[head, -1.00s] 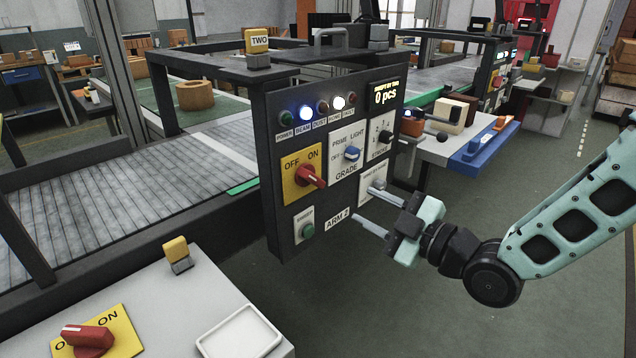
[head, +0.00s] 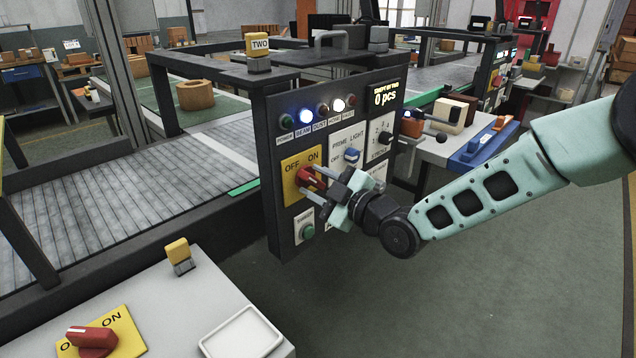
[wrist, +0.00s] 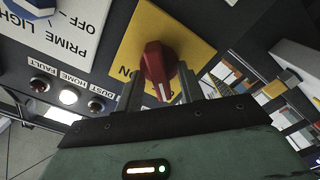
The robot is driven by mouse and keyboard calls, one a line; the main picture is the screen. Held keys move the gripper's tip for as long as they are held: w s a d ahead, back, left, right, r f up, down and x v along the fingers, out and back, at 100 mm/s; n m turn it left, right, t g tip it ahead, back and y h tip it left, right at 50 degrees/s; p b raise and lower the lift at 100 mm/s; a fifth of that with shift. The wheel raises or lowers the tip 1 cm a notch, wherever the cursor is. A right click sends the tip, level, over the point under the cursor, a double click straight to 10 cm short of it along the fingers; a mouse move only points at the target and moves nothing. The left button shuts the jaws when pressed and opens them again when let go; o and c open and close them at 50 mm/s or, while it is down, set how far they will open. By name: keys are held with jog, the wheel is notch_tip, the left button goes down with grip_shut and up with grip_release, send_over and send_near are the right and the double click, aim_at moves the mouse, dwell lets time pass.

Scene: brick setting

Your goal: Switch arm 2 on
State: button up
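The arm 2 panel (head: 268,160) stands upright, with a yellow OFF/ON plate (head: 291,165) and a red rotary knob (head: 307,176). Its ARM 2 label is largely hidden behind my gripper. My gripper (head: 317,186) is at the knob in the head view. In the wrist view the red knob (wrist: 158,62) sits between my two fingers (wrist: 160,84), one on each side. Narrow gaps show beside the knob, so the fingers look open around it. A white mark shows on the knob's end. I cannot tell whether a finger touches it.
Another red knob (head: 92,340) is on the front-left bench. The floor at right is clear.

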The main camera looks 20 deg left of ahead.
grip_shut()
jog(key=m+b, duration=0.2)
jog(key=m, duration=0.2)
jog(key=shift+f, duration=0.1)
jog(key=m+b, duration=0.1)
jog(key=m, duration=0.3)
jog(key=shift+w+d+m, duration=0.1)
jog(key=shift+m, duration=0.2)
jog(key=m+b, duration=0.1)
jog(key=m, duration=0.8)
jog(key=shift+w+b, duration=0.1)
jog(key=shift+b, duration=0.2)
jog(key=shift+m, duration=0.3)
